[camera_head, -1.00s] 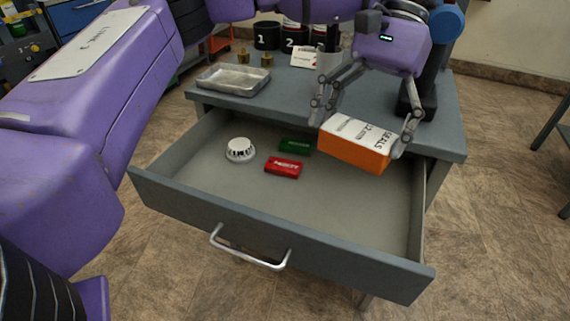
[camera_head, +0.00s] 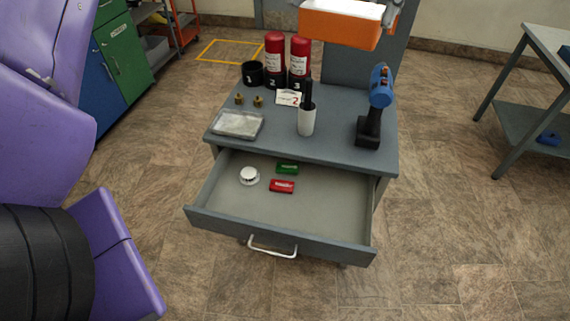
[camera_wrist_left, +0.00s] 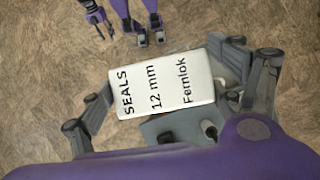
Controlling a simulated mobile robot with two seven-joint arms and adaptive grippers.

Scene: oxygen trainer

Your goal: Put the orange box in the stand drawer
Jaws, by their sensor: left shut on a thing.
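The orange box (camera_head: 340,27), with a white top, is held high at the top edge of the head view, above and behind the stand. In the left wrist view its white lettered face (camera_wrist_left: 165,84) shows between the fingers. My left gripper (camera_wrist_left: 168,88) is shut on it; in the head view only part of a finger shows at the box's right end. The stand drawer (camera_head: 320,205) is pulled open below. It holds a white round part (camera_head: 249,176), a green block (camera_head: 287,167) and a red block (camera_head: 282,186), with bare floor at its right.
A grey table (camera_head: 540,80) stands at right. Purple and grey parts show atop the wrist view.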

